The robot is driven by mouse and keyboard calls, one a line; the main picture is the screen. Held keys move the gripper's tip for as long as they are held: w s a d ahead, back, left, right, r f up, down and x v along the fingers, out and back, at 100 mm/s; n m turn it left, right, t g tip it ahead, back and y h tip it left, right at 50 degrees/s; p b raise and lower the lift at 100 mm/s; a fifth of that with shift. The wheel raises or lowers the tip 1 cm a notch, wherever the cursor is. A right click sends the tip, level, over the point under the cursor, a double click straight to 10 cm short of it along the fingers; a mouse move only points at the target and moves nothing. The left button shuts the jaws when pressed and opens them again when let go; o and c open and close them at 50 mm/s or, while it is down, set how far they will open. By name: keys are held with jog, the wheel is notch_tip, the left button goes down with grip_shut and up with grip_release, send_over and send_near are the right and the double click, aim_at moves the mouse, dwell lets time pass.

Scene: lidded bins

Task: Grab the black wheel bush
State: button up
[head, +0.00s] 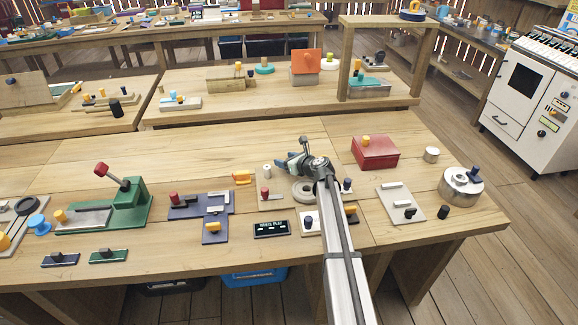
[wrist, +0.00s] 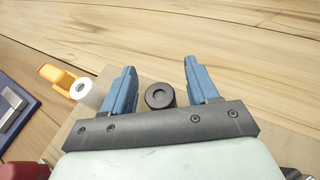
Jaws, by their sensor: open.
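The black wheel bush (wrist: 160,96) is a short dark cylinder with a round recess in its top. In the wrist view it shows between the two blue fingers of my gripper (wrist: 161,66), near the dark palm bar. The fingers are spread, with clear gaps on both sides of the bush. I cannot tell how far below the fingers it is. In the head view my gripper (head: 288,162) is over the middle of the front bench, and I cannot make out the bush there.
A white hollow cylinder (wrist: 82,89) and a yellow part (wrist: 58,76) are left of the fingers. A grey ring (head: 303,191) lies beside my arm. A red box (head: 375,153) and a metal pot (head: 461,188) stand to the right. Bare wood lies beyond the fingertips.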

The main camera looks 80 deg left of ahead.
jog(key=c, duration=1)
jog(key=shift+c, duration=0.2)
jog(key=shift+r, duration=0.1)
